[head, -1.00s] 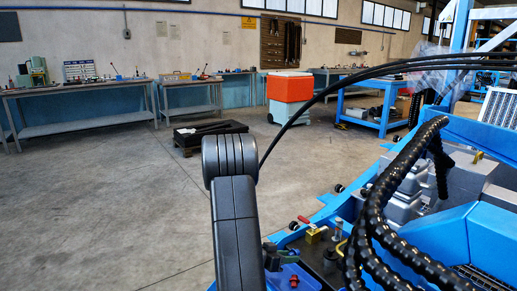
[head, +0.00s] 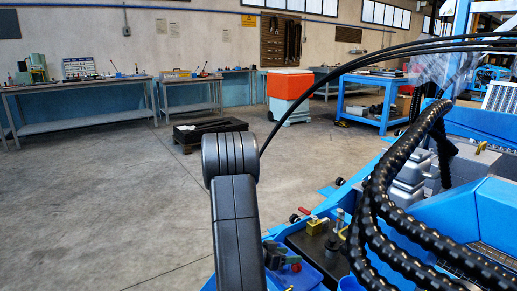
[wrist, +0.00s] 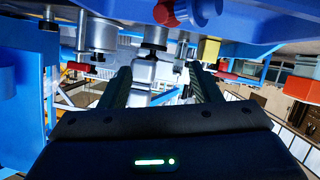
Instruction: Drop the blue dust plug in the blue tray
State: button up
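In the wrist view, a dark blue plug (wrist: 206,9) shows at the top edge beside a red plug (wrist: 168,13). Both stick out from a blue surface (wrist: 110,14), probably the blue tray; I cannot tell for sure. My gripper (wrist: 162,78) is open, its two dark fingers apart with nothing held between them. The plugs are beyond the fingertips, not touching them. In the head view, a blue tray (head: 284,282) with a red piece in it shows at the bottom, partly hidden by my dark arm.
In the head view, a brass-coloured valve (head: 316,226) stands on a dark plate right of the tray. Black ribbed hoses (head: 376,215) hang in front of the blue machine frame. Grey floor is open to the left, before the workbenches (head: 80,97).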

jog(key=p+v, duration=0.3)
jog(key=v, duration=1)
jog(key=shift+s+a+r+p, duration=0.15)
jog(key=shift+s+a+p, duration=0.05)
jog(key=shift+a+p, duration=0.1)
jog(key=b+x, duration=0.3)
jog(key=x, duration=1.1)
jog(key=shift+d+b, duration=0.1)
jog(key=shift+b, duration=0.3)
jog(key=shift+a+r+p, duration=0.2)
jog(key=shift+r+p, duration=1.3)
jog(key=shift+p, duration=0.3)
jog(key=shift+f, duration=0.15)
